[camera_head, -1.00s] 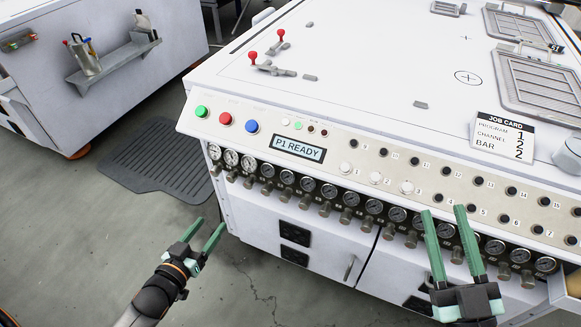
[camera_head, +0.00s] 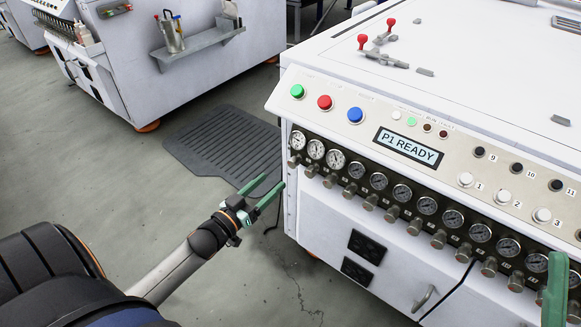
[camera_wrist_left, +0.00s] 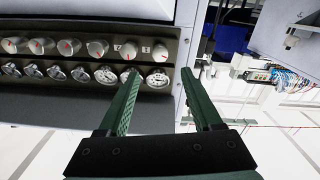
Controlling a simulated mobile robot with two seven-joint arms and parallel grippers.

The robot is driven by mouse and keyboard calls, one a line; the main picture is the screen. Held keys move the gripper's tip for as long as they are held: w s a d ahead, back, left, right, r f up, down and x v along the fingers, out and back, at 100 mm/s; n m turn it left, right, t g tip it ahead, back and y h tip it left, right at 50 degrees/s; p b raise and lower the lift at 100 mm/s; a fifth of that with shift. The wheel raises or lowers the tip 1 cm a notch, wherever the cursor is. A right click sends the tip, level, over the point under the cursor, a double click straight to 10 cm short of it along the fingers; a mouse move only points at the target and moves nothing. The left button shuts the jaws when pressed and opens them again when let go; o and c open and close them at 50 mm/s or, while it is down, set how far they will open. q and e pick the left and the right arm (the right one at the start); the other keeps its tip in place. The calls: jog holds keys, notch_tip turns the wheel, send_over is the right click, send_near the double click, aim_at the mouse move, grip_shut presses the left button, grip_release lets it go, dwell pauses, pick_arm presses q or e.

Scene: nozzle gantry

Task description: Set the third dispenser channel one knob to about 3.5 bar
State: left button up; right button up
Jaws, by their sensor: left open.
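A row of pressure gauges (camera_head: 336,160) with grey knobs (camera_head: 330,181) below it runs along the white machine's front. The three leftmost gauges have paler faces. In the left wrist view the row appears turned over, with red-marked knobs (camera_wrist_left: 97,48) above the gauges (camera_wrist_left: 105,74). Small labels 1 and 2 show by the two rightmost knobs there. The gauge readings are too small to tell. My left gripper (camera_head: 275,180) is open and empty, just left of the row's left end, apart from it. My right gripper (camera_head: 548,291) is cut off at the right edge.
The white machine's top edge (camera_head: 420,100) has green, red and blue buttons and a P1 READY display (camera_head: 408,148). A grey floor mat (camera_head: 225,150) lies behind my left gripper. Another white machine with a shelf (camera_head: 200,46) stands at back left. Open floor lies between.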

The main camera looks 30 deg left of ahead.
aim_at(291, 164)
pick_arm(q)
jog(key=w+b, duration=0.1)
jog(key=w, duration=0.5)
jog(key=w+b, duration=0.1)
jog(key=w, duration=0.2)
jog(key=shift+w+d+b, duration=0.2)
jog(key=shift+d+b, duration=0.1)
jog(key=shift+d, duration=0.05)
pick_arm(e)
notch_tip(291, 164, down, 3)
jog(key=shift+w+a+f+m, duration=0.1)
jog(key=shift+a+f+m, duration=0.05)
jog(key=shift+m, duration=0.25)
pick_arm(q)
jog(key=shift+c, duration=0.3)
grip_shut()
